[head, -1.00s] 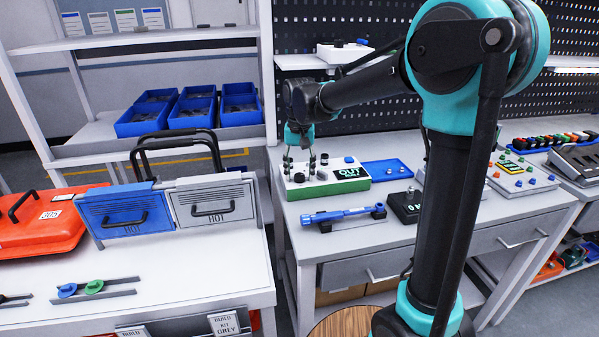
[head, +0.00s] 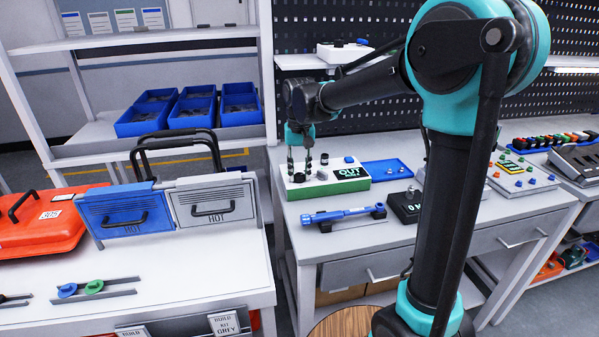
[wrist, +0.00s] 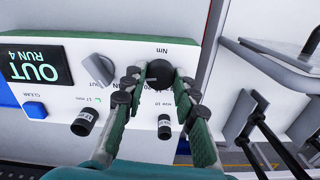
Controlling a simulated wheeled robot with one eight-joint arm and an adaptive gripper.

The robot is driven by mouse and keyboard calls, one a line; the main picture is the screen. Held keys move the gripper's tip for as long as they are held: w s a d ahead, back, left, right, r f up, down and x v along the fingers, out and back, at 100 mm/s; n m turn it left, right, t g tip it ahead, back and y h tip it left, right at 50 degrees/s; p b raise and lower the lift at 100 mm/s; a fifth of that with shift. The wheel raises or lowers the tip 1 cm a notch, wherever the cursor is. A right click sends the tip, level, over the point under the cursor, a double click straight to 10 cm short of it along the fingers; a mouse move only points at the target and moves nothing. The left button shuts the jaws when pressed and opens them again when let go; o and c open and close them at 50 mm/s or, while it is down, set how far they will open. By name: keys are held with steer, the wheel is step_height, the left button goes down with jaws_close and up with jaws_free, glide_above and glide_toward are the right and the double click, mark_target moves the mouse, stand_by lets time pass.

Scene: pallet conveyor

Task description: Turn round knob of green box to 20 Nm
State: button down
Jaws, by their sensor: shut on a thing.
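The green box (head: 325,188) has a white top and green sides and stands on the right-hand bench, with an "OUT" display (head: 350,173). In the wrist view its white top (wrist: 62,122) carries the round black knob (wrist: 159,72), below the printed "Nm". My gripper (wrist: 160,82) is shut on this knob, one green finger on each side; it points down at the box's left end in the head view (head: 300,168). The fingers partly cover the scale; a "20" shows beside the knob, but the exact setting cannot be read.
Beside the knob are a grey lever knob (wrist: 99,70), two black cylindrical knobs and a blue button (wrist: 35,110). A blue tool (head: 340,214) lies in front of the box. A blue tray (head: 388,171) is behind right. A shelf post stands close on the left.

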mark_target(299, 175)
steer(key=n, duration=1)
steer(key=shift+n, duration=0.3)
stand_by(0.4)
steer(key=c, duration=1.2)
jaws_free()
step_height(299, 175, up, 12)
steer(key=shift+r, duration=0.1)
